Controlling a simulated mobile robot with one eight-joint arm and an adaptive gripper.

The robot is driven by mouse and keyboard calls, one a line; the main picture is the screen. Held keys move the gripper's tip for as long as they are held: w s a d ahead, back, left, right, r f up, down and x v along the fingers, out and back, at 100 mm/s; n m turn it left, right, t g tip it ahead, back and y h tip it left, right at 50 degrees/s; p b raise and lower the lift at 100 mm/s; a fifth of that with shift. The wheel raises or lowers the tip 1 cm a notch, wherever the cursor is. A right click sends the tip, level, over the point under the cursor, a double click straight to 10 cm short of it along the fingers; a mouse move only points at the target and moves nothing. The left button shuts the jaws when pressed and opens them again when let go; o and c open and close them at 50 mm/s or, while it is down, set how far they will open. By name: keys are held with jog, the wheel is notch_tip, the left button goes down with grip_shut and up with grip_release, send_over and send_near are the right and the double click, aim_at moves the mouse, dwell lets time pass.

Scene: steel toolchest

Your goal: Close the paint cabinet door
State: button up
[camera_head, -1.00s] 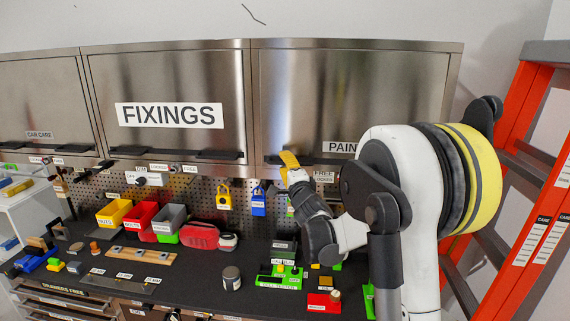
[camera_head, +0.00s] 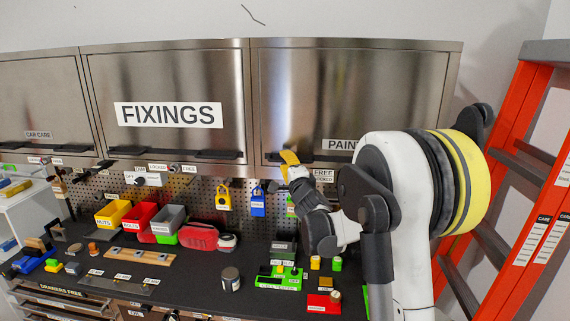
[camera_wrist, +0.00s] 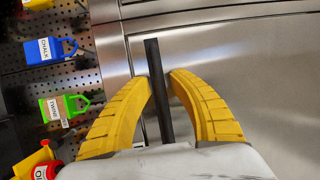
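The paint cabinet door (camera_head: 335,95) is a brushed steel panel at the upper right in the head view. It hangs down and looks level with the fixings door; a small gap cannot be ruled out. Its label is partly covered by my arm. Its dark bar handle (camera_wrist: 155,85) runs between my gripper's yellow fingers in the wrist view. My gripper (camera_head: 288,158) is at the door's lower left part in the head view. The fingertips (camera_wrist: 160,76) lie close on either side of the handle; whether they press on it is unclear.
The fixings door (camera_head: 165,85) is down, to the left. Yellow and blue padlock-shaped tags (camera_head: 258,202) hang on the pegboard below. The dark worktop (camera_head: 190,272) holds bins and small items. An orange ladder (camera_head: 515,120) stands close on the right of my arm.

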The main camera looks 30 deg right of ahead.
dwell(0.3)
jog(key=v, duration=1.2)
jog(key=shift+f, duration=0.1)
jog(key=s+a+f+n+g+y+b, duration=0.1)
jog(key=s+a+f+n+g+b, duration=0.3)
jog(key=s+a+f+n+b, duration=0.2)
jog(key=s+a+f+n+g+y+b, duration=0.1)
jog(key=s+a+f+n+g+b, duration=0.2)
jog(key=s+a+f+n+b, duration=0.4)
jog(key=s+a+f+n+g+y+b, duration=0.1)
jog(key=s+a+f+n+g+b, duration=0.3)
jog(key=s+f+b, duration=0.8)
jog(key=s+a+f+n, duration=0.1)
jog(key=s+f, duration=0.1)
jog(key=f, duration=0.3)
jog(key=s+a+f+n, duration=0.1)
jog(key=s+f, duration=0.2)
jog(key=f, duration=0.3)
jog(key=shift+a+f+n+g+y, duration=0.25)
jog(key=shift+a+n+g+y, duration=0.05)
jog(key=shift+a+n, duration=0.1)
